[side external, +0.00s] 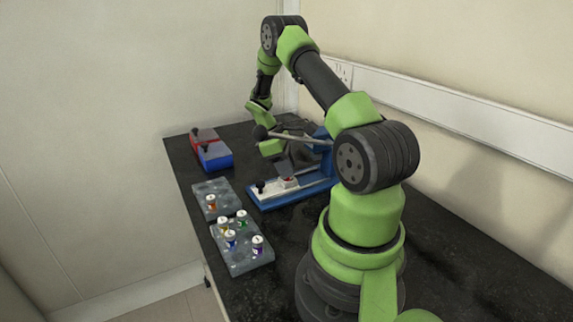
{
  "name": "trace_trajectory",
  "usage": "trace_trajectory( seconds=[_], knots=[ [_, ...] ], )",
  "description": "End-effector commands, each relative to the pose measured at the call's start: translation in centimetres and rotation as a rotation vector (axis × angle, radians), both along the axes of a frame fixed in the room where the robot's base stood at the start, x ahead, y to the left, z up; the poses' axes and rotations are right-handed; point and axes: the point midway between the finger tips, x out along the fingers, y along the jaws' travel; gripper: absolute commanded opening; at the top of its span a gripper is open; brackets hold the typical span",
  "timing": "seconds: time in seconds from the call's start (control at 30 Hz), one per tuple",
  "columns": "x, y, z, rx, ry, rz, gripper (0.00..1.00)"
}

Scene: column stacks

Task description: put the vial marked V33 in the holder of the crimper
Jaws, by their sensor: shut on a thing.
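The crimper (292,194) is a blue and pale bench device with a long grey lever, standing behind the grey vial blocks. My gripper (288,174) reaches down over the crimper's base, partly behind the lever and in shadow. It is shut on a small vial (288,182) with a reddish part, which shows low at the crimper's pale holder area. I cannot tell whether this vial rests in the holder or hangs just above it. No label is readable, so V33 cannot be confirmed.
The front grey block (244,262) holds several capped vials; another grey block (205,188) holds an orange vial (211,202). A red and blue device (213,153) stands at the far left. The dark bench (430,265) is clear at the right. A wall runs behind it.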

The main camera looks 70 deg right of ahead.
Motion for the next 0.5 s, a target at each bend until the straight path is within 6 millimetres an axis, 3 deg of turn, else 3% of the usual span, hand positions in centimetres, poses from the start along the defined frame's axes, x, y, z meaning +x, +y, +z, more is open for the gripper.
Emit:
trace_trajectory(
  seconds=[0.1,0.13,0.23,0.5],
  knots=[
    [0.01,0.0,-0.3,0.0,0.0,0.001,0.0],
    [0.02,-0.01,-0.33,-0.001,0.0,0.001,0.23],
    [0.02,-0.01,-0.29,-0.001,0.0,0.001,0.46],
    [0.02,-0.01,-0.21,-0.001,0.0,0.001,0.47]
  ],
)
